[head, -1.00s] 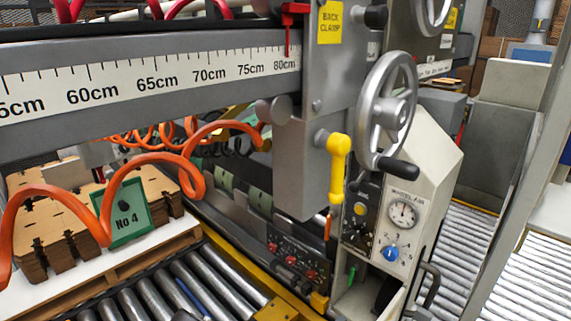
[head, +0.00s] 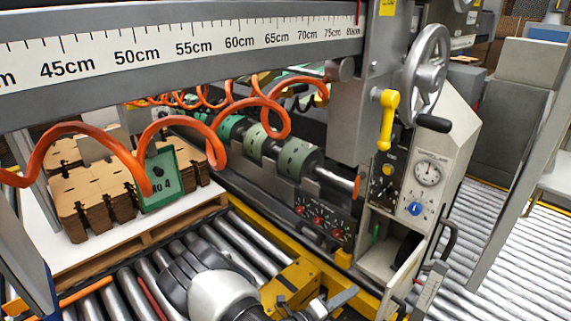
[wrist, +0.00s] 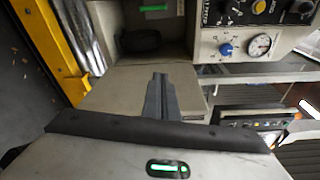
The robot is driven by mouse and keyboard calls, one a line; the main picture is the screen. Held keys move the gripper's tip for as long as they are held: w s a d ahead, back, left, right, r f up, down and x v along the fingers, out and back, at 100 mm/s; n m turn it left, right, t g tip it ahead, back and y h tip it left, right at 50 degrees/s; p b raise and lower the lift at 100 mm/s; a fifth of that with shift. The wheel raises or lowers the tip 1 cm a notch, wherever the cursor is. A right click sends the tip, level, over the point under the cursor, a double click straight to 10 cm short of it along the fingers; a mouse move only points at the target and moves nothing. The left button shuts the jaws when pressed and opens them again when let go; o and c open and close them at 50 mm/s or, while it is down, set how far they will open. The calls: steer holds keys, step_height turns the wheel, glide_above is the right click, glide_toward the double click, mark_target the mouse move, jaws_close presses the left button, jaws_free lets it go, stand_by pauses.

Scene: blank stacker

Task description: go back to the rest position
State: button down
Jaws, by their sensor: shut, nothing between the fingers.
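My gripper (wrist: 160,78) shows in the wrist view as two dark fingers pressed together, with nothing between them. It points toward the lower front of the machine, over a beige panel below an open compartment (wrist: 150,45). In the head view my arm, dark grey and white, enters at the bottom centre, above the rollers. The fingers cannot be made out clearly there.
A control panel with a gauge (head: 428,173) and blue knob (head: 415,209) stands right of centre, below a handwheel (head: 427,70). Orange coiled hoses (head: 265,115) hang under the ruler beam (head: 160,50). Stacked cardboard (head: 92,203) lies left. Rollers (head: 255,250) run along the front.

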steer(key=s+d+r+m+g+y, duration=0.1)
steer(key=s+r+m+g+y, duration=0.3)
steer(key=r+m, duration=0.7)
steer(key=s+d+r+m+g+y, duration=0.1)
steer(key=s+r+m+g, duration=0.6)
steer(key=m, duration=0.5)
steer(key=s+a+r+m+t+y, duration=0.3)
steer(key=s+r+m+y, duration=0.2)
steer(key=r+m, duration=0.45)
steer(key=s+a+r+m+t+y, duration=0.3)
steer(key=s+r+m+t+y, duration=0.15)
steer(key=r+m, duration=0.45)
step_height(320, 180, up, 23)
steer(key=n+p, duration=0.1)
steer(key=p, duration=2.1)
steer(key=shift+d+g, duration=0.2)
steer(key=shift+g, duration=0.15)
steer(key=shift+h, duration=0.25)
steer(key=shift+d, duration=0.1)
